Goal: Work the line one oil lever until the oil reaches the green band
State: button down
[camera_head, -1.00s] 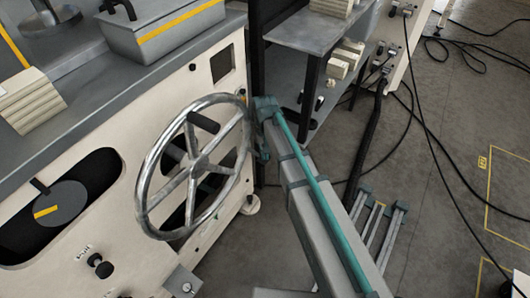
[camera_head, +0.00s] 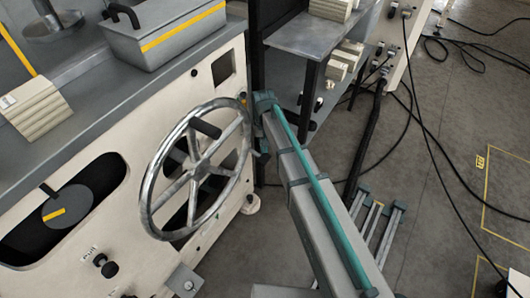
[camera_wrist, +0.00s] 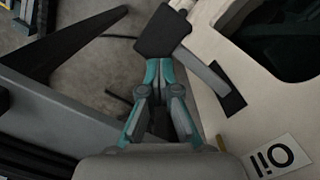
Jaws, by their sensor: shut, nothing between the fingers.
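In the wrist view my gripper (camera_wrist: 158,68) is shut and empty, its teal fingers pointing at a lever. The lever has a grey arm (camera_wrist: 202,68) and a broad dark end (camera_wrist: 168,32). The arm runs down right to a black slot (camera_wrist: 229,90) in the cream panel. The fingertips are at the lower edge of the dark end; I cannot tell if they touch it. A white label reading "Oil" (camera_wrist: 278,158) is on the panel at lower right. No green band or oil level is visible. I cannot make out the lever or gripper in the head view.
A large spoked handwheel (camera_head: 198,168) stands out from the cream machine front. A knob (camera_head: 108,268) is at lower left, and a grey lidded box (camera_head: 165,32) sits on top. Grey shelving (camera_head: 312,38) stands behind. Black cables (camera_head: 408,125) cross the floor at right.

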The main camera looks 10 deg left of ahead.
notch_tip(320, 180, up, 12)
jog(key=w, duration=0.1)
jog(key=shift+a, duration=0.15)
dwell(0.3)
jog(key=shift+w, duration=0.15)
dwell(0.7)
jog(key=s+d+f+g+h, duration=0.1)
jog(key=s+d+f+g, duration=0.1)
jog(key=s+d+f, duration=0.8)
jog(key=s+d+f+g, duration=0.2)
jog(key=s+d+f, duration=0.5)
jog(key=s+f, duration=0.8)
jog(key=s+d+f+m+g+y, duration=0.1)
jog(key=s+d+f+g, duration=0.25)
jog(key=s, duration=1.05)
jog(key=s+d+f+m+g, duration=0.2)
jog(key=s+d+f, duration=0.25)
jog(key=s, duration=0.95)
jog(key=w+r+t+p, duration=0.2)
jog(key=w+r+p, duration=0.1)
jog(key=r+p, duration=0.5)
jog(key=w+r+t+p, duration=0.2)
jog(key=r+p, duration=0.7)
jog(key=p, duration=0.5)
jog(key=shift+w+d, duration=0.4)
jog(key=shift+w, duration=0.35)
